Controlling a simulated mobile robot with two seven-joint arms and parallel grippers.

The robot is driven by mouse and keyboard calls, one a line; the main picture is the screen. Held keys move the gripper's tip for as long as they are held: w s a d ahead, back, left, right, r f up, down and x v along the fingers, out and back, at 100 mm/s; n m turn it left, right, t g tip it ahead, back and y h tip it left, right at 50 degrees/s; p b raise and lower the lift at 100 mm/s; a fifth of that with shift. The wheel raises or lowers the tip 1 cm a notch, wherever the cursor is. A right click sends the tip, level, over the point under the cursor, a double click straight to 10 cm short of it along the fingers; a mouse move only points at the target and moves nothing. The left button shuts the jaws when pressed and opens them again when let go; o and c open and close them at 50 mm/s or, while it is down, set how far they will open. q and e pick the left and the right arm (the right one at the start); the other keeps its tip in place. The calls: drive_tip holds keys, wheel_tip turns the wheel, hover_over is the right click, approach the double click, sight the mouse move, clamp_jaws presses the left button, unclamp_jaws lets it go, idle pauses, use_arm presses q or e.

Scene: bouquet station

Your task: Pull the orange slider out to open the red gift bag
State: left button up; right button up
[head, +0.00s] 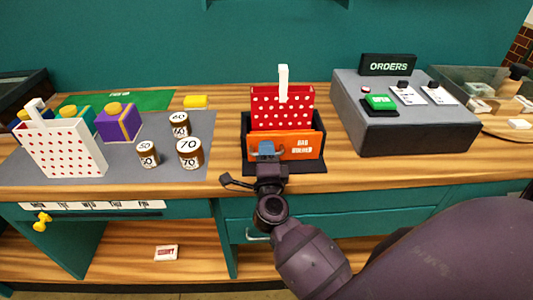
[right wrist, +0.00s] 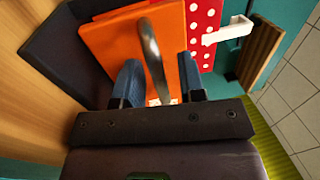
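The red gift bag (head: 282,105) with white dots and a white handle stands upright in a black holder (head: 322,130). The orange slider (head: 302,146) is the panel on the holder's front, and its lettering is small. My right gripper (head: 266,148) is at the left part of this panel and hides some of it. In the right wrist view, its two blue fingers (right wrist: 158,84) stand apart on either side of a curved metal handle (right wrist: 152,48) in front of the orange slider (right wrist: 115,38). Gaps show between handle and fingers. The red bag (right wrist: 204,30) is behind. My left gripper is not in view.
A white dotted bag (head: 65,150), a purple box (head: 118,124) and several numbered cylinders (head: 189,153) are on the left of the counter. A grey orders console (head: 375,125) stands right of the holder. Drawers lie below the counter edge.

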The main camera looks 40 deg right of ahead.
drive_tip(key=shift+c, duration=0.2)
clamp_jaws()
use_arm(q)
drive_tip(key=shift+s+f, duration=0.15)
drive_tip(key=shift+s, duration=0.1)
use_arm(e)
drive_tip(key=shift+s, duration=0.1)
drive_tip(key=v, duration=0.2)
drive_tip(key=p+v, duration=0.1)
drive_tip(key=shift+s+a+r, duration=0.15)
drive_tip(key=shift+s+r, duration=0.15)
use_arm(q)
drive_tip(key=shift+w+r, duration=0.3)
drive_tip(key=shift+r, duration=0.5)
use_arm(e)
drive_tip(key=shift+o, duration=0.2)
unclamp_jaws()
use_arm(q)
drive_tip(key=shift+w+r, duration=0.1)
